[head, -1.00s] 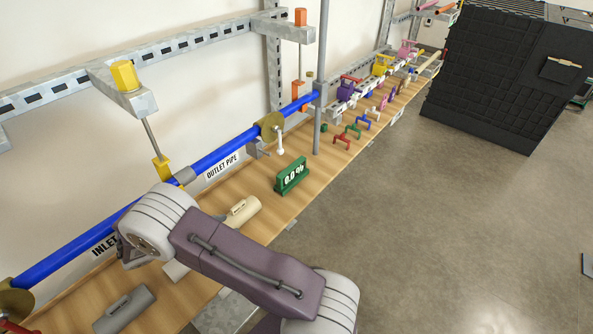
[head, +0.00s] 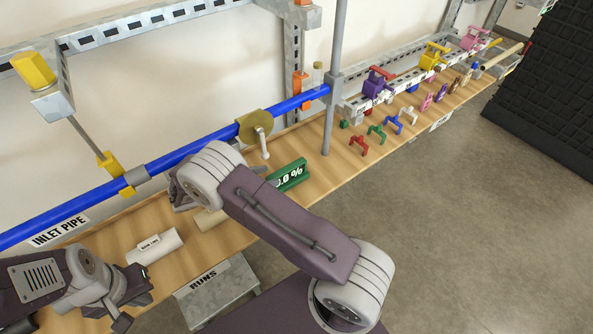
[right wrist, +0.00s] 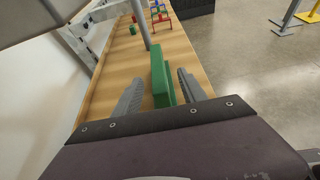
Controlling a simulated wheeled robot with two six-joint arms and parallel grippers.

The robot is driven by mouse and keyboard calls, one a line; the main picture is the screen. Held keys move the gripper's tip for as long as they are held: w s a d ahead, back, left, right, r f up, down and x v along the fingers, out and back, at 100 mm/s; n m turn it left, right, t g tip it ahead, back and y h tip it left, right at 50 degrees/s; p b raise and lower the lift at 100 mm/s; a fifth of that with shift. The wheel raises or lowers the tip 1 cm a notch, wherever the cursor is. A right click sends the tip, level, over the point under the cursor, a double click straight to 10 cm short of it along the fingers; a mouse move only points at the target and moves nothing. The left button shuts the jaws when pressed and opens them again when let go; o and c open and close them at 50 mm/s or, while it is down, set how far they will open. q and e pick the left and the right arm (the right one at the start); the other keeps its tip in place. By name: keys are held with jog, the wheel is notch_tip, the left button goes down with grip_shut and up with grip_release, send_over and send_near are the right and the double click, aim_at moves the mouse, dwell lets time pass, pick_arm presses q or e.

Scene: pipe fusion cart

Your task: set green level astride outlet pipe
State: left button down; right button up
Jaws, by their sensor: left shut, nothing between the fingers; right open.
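The green level (head: 291,175) stands on the wooden bench, its white percent readout facing out, partly covered by my right arm. In the right wrist view the level (right wrist: 161,75) lies between the fingers of my open right gripper (right wrist: 160,77); I cannot tell whether they touch it. In the head view my right arm hides most of that gripper. My left gripper (head: 132,292) is shut and empty at the lower left, near a pale cylinder.
The pale cylinder (head: 155,246) lies on the bench (head: 330,165). A brass-coloured disc (head: 253,127) with a white handle sits on the pipe, and a grey post (head: 333,90) rises beyond the level. Small coloured clamps (head: 376,132) stand farther right.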

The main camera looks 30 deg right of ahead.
aim_at(284, 170)
jog(key=x, duration=0.3)
jog(key=shift+d+f, duration=0.1)
jog(key=shift+d, duration=0.15)
jog(key=x, duration=0.5)
jog(key=shift+w+d+p, duration=0.2)
jog(key=shift+w+p, duration=0.1)
jog(key=shift+a, duration=0.1)
grip_shut()
